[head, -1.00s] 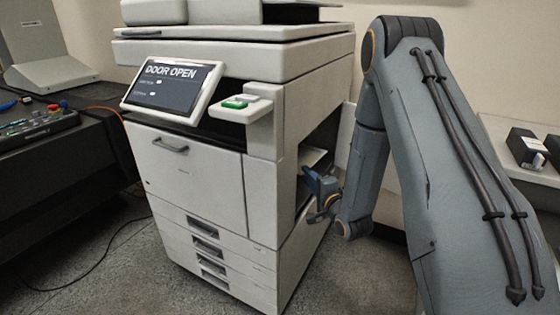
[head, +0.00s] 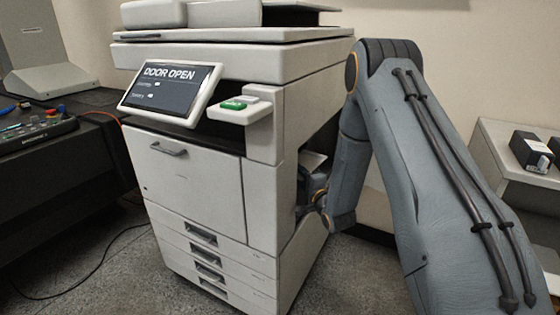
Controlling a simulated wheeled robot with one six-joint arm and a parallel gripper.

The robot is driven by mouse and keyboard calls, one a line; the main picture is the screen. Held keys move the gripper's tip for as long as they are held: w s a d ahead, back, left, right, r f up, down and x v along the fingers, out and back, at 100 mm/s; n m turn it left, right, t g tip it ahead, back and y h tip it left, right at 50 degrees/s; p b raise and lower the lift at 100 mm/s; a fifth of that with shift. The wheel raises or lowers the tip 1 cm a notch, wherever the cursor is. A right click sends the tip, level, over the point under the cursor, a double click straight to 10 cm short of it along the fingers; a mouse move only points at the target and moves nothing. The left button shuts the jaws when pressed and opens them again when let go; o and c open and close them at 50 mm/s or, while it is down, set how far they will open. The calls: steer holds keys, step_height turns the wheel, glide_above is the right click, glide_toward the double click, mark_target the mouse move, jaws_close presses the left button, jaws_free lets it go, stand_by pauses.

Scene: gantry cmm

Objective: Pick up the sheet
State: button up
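The pale sheet (head: 313,160) shows as a small corner inside the side opening of the white copier (head: 205,175). My gripper (head: 308,200) reaches into that opening, just below the visible part of the sheet. The fingertips are hidden by the copier's edge and my own wrist. I cannot tell whether the fingers touch the sheet or whether they are open or shut. The copier's screen (head: 171,88) reads "DOOR OPEN".
The walls of the side opening surround my gripper closely. A light table (head: 492,150) with dark boxes (head: 533,150) stands at the right. A dark bench (head: 60,165) stands at the left. A black cable (head: 85,275) lies on the floor.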

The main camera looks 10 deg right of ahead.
jaws_close()
steer(key=shift+r, duration=0.2)
